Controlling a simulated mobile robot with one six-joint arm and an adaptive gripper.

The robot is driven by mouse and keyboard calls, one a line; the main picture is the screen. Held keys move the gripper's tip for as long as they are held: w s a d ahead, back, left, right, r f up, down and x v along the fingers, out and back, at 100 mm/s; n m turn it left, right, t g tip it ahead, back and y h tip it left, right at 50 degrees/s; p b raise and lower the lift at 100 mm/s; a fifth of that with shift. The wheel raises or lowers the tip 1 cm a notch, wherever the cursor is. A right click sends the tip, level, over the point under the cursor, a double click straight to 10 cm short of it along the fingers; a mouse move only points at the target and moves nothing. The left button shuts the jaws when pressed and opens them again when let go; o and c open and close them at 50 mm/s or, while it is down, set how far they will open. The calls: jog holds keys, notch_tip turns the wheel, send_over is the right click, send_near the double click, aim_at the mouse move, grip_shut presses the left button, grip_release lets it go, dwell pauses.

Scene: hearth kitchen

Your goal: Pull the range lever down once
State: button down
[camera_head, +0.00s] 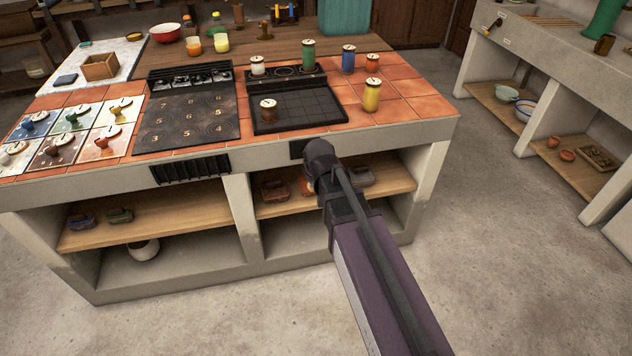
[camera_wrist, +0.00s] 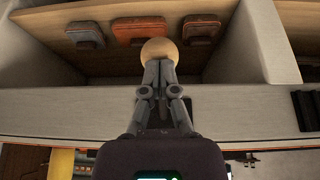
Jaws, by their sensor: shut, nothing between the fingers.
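A round pale wooden ball (camera_wrist: 159,50), which looks like the lever's knob, shows at the tips of my gripper (camera_wrist: 159,66) in the wrist view. My gripper's fingers are together and empty. The tips overlap the ball's near edge in the picture; I cannot tell whether they touch it. The lever's shaft is hidden. In the head view my arm's end (camera_head: 322,165) is in front of the counter's front, by a small dark plate (camera_head: 298,150), and hides the fingertips. The black range top (camera_head: 190,116) with numbered spots and a black grid tray (camera_head: 312,108) lie on the tiled counter (camera_head: 418,88).
Shelves (camera_head: 150,222) under the counter hold several small lidded things. A black vent (camera_head: 190,169) is on the counter's front at left. Coloured jars, such as a yellow one (camera_head: 371,95), stand on top. The concrete floor (camera_head: 500,240) at right is clear.

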jog(key=s+p+v, duration=0.1)
jog(key=p+v, duration=1.1)
jog(key=v, duration=0.1)
jog(key=shift+s, duration=0.2)
dwell(0.6)
dwell(0.8)
jog(key=s+d+r+m+g+p, duration=0.1)
jog(key=s+d+r+g+p, duration=0.1)
jog(key=s+d+r+p, duration=0.1)
jog(key=s+d+r+g+p, duration=0.2)
jog(key=s+d+p, duration=0.3)
jog(key=d, duration=0.3)
jog(key=shift+r+m+g, duration=0.4)
jog(key=shift+r, duration=0.4)
